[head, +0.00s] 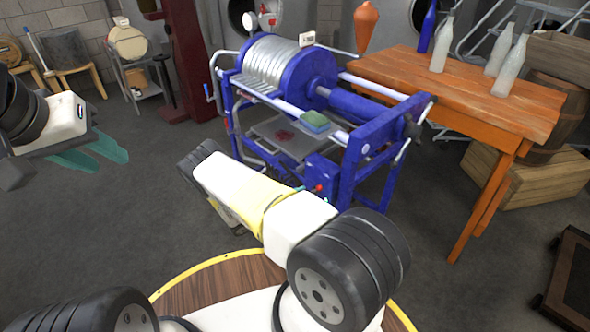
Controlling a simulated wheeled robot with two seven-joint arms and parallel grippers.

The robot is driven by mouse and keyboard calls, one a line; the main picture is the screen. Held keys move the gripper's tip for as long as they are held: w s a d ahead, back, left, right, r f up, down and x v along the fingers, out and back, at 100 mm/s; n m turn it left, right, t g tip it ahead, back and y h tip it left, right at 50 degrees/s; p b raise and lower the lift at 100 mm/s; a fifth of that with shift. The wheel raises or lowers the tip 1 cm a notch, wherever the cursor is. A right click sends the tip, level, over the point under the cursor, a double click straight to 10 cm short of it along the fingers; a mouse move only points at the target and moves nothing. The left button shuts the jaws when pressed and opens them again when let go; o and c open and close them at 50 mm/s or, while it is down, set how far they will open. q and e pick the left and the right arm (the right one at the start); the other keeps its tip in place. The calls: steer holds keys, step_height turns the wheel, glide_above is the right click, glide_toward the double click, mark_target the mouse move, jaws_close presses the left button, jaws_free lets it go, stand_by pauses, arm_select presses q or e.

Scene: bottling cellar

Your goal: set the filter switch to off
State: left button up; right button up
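The filter is a blue-framed machine (352,165) with a ribbed silver drum (270,62) in the middle of the head view. A small blue box (318,172) low on its near side carries a red knob or switch (318,188). The switch's setting is too small to read. My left gripper (112,163) is at the left, far from the machine, with its teal fingers apart and nothing between them. My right arm crosses in front of the machine. Its gripper is almost wholly hidden; only a teal speck (326,200) shows by the blue box.
A green and yellow sponge (315,121) lies on the machine. An orange wooden table (470,95) with several bottles stands at the right, near a wooden crate (525,178). A dark framed object (570,280) lies at the lower right.

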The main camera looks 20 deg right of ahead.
mark_target(316, 190)
steer(key=d, duration=0.5)
steer(key=shift+w+d, duration=0.2)
steer(key=shift+w, duration=0.2)
jaws_close()
steer(key=shift+s+r, duration=0.1)
stand_by(0.9)
